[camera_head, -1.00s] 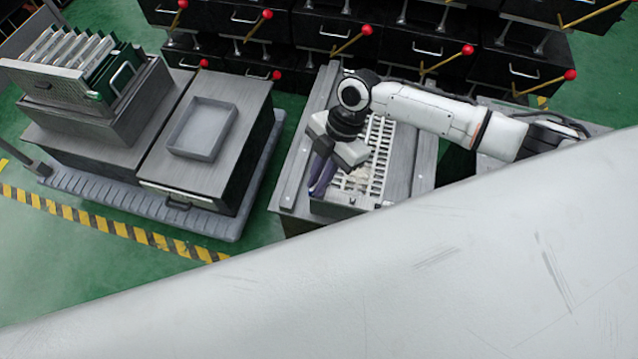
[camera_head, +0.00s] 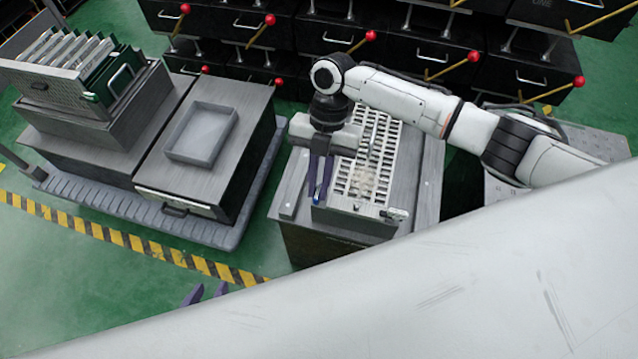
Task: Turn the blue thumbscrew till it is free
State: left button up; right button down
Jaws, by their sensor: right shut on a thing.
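My right gripper (camera_head: 319,193) hangs down from the white arm at the left edge of a slotted grey unit. Its purple fingers are shut on a small blue piece, the blue thumbscrew (camera_head: 317,200), at the unit's front left side. The fingers cover most of the thumbscrew, and I cannot tell whether it still sits in its seat.
The slotted unit (camera_head: 391,150) stands on a grey bench (camera_head: 425,190). A grey tray (camera_head: 178,148) rests on a cabinet to the left, beside a rack of upright boards (camera_head: 95,95). Black drawers with red-knobbed levers line the back. Green floor is clear at lower left.

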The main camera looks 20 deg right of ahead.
dwell(0.4)
jog(key=c, duration=1.8)
grip_release()
jog(key=p+v, duration=0.1)
jog(key=v, duration=0.9)
jog(key=shift+r, duration=0.2)
